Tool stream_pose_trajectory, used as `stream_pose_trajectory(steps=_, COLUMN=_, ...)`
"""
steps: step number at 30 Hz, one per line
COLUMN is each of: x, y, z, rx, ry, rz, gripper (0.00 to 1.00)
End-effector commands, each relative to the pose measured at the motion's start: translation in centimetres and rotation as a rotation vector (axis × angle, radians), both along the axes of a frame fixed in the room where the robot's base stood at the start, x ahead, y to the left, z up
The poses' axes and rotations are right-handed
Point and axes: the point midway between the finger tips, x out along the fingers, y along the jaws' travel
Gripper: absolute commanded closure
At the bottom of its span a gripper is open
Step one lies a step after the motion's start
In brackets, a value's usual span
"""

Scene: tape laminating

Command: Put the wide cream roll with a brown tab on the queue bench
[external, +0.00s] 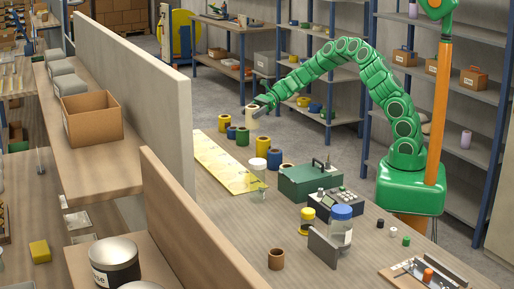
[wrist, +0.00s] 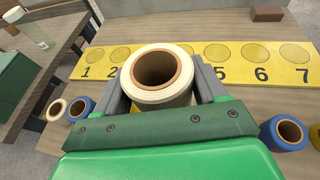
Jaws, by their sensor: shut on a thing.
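A wide cream roll (wrist: 160,78) with a brown core is between the two fingers of my gripper (wrist: 164,84) in the wrist view. In the external view, my gripper (external: 260,106) is shut on this cream roll (external: 252,117) and holds it upright above the far end of the wooden bench (external: 225,195). No brown tab can be made out on it. A yellow strip (external: 222,162) lies on the bench; in the wrist view the yellow strip (wrist: 257,68) shows numbered circles, with the middle ones hidden behind the roll.
A blue roll (wrist: 285,133) stands right of my gripper; a cream roll (wrist: 56,109) and a blue roll (wrist: 80,108) stand left.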

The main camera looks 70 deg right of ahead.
Motion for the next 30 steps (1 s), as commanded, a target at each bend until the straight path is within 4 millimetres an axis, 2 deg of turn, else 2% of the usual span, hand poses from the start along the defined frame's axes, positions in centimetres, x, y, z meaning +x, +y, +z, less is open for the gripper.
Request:
stream_pose_trajectory(steps=3, x=0.0, y=0.0, z=-2.0, rx=0.001, ry=-0.001, rz=0.000, gripper=0.62)
stream_pose_trajectory(steps=30, x=0.0, y=0.0, z=-10.2, rx=-0.001, ry=-0.001, rz=0.000, gripper=0.62)
